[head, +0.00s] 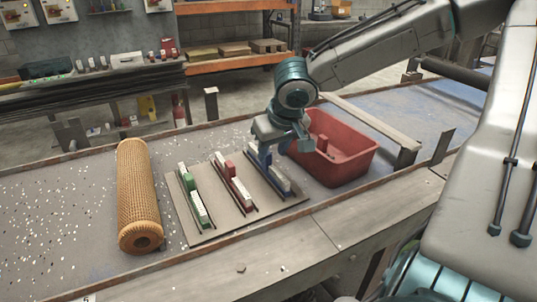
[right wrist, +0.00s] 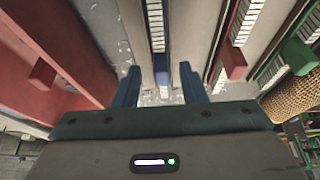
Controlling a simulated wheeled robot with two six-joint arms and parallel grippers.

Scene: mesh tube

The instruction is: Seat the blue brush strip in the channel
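The blue brush strip (head: 281,178), with white bristle blocks, is on the grey board at the channel nearest the red bin. I cannot tell how deep it sits in the channel. My right gripper (head: 268,150) is over the strip's far end and partly hides it. In the right wrist view the strip's blue part (right wrist: 161,66) lies between the two blue fingers of this gripper (right wrist: 160,82). The fingers are spread, with a gap on both sides of the strip. My left gripper is not in view.
The board (head: 212,213) also bears a red strip (head: 236,183) and a green strip (head: 195,199). A tan mesh tube (head: 138,195) lies left of the board. A red bin (head: 349,170) stands close on the right. The table left of the tube holds only small scattered bits.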

